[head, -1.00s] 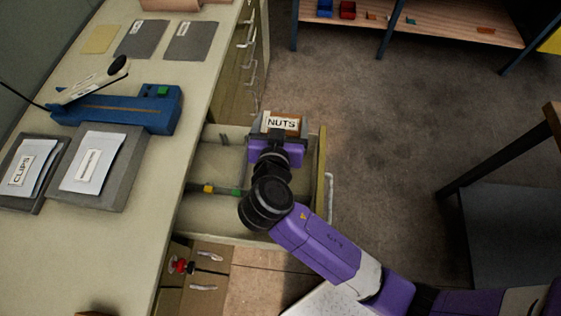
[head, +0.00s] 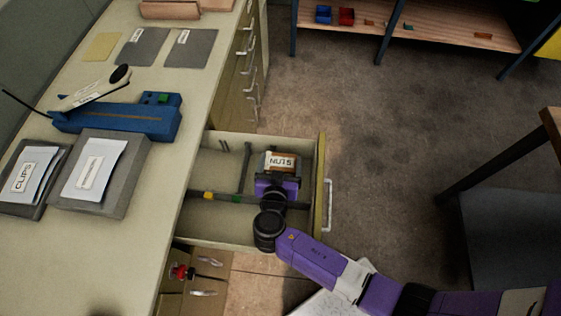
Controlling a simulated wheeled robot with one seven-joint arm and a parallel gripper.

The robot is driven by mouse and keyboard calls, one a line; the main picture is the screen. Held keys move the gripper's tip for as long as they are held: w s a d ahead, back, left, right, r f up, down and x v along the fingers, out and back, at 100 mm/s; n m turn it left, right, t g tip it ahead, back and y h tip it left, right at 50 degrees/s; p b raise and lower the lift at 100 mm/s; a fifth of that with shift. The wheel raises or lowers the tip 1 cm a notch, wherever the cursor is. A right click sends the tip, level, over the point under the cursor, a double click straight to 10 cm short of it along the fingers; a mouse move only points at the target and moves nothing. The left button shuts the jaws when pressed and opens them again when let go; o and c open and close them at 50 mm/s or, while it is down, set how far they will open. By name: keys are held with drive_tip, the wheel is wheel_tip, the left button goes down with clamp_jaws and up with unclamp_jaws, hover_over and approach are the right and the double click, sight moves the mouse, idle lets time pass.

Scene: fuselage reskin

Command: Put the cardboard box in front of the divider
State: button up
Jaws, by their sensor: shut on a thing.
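A small brown cardboard box (head: 268,161) with a white NUTS label is held in my gripper (head: 279,178). The gripper's purple body is at the near side of the box, and its fingers are mostly hidden. The box is in or just over the right part of the open drawer (head: 193,219), on the far side of the long dark divider (head: 220,197). A shorter cross divider (head: 245,165) stands to the left of the box. I cannot tell whether the box touches the drawer floor. My wrist covers the right part of the long divider.
The drawer front (head: 321,170) with its handle bounds the right side. A yellow piece (head: 208,195) and a green piece (head: 236,199) sit at the long divider. The worktop (head: 165,190) on the left holds a blue tool (head: 120,118) and grey trays. The near-left compartment looks empty.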

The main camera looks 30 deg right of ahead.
sight(279, 168)
drive_tip(key=shift+f, duration=0.25)
drive_tip(key=shift+f+b, duration=0.2)
drive_tip(key=shift+b, duration=0.1)
drive_tip(key=o, duration=1.8)
drive_tip(key=shift+c, duration=0.2)
drive_tip(key=shift+r, duration=0.1)
drive_tip(key=shift+r+p, duration=0.15)
drive_tip(key=shift+p, duration=0.25)
drive_tip(key=b+v, duration=0.1)
drive_tip(key=v, duration=0.6)
drive_tip(key=shift+s+a+b, duration=0.1)
drive_tip(key=shift+s+b, duration=0.1)
drive_tip(key=shift+b, duration=0.2)
